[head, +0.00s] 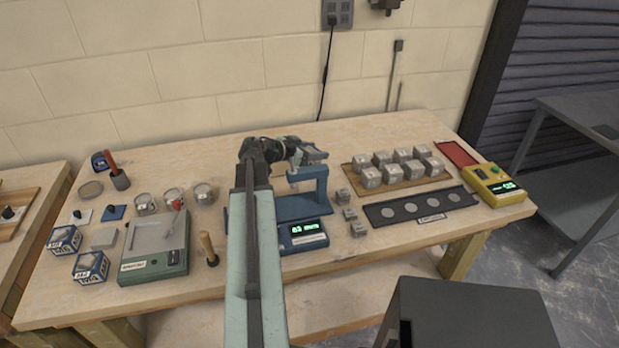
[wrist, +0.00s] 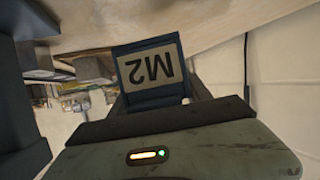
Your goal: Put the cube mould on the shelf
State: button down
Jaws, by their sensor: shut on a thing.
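My gripper (head: 313,155) is above the middle of the bench, in front of the wall. In the wrist view, a blue block with a pale label reading M2 (wrist: 150,72), upside down, sits straight in front of the palm; my gripper is shut on it. I take it for the cube mould. Its far side is hidden. In the head view it cannot be clearly told from the gripper and the blue stand (head: 321,183) below. The low board under the bench (head: 335,302) may be the shelf; I cannot tell.
Below my gripper is a blue machine with a lit display (head: 303,236). To its right are a tray of grey cubes (head: 410,184), a black strip (head: 420,207) and a yellow device (head: 494,186).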

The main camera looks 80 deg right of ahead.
notch_tip(320, 180, down, 5)
jog(key=b, duration=0.3)
jog(key=shift+b, duration=0.4)
jog(key=shift+r, duration=0.25)
jog(key=shift+f, duration=0.1)
jog(key=shift+c, duration=2.4)
grip_release()
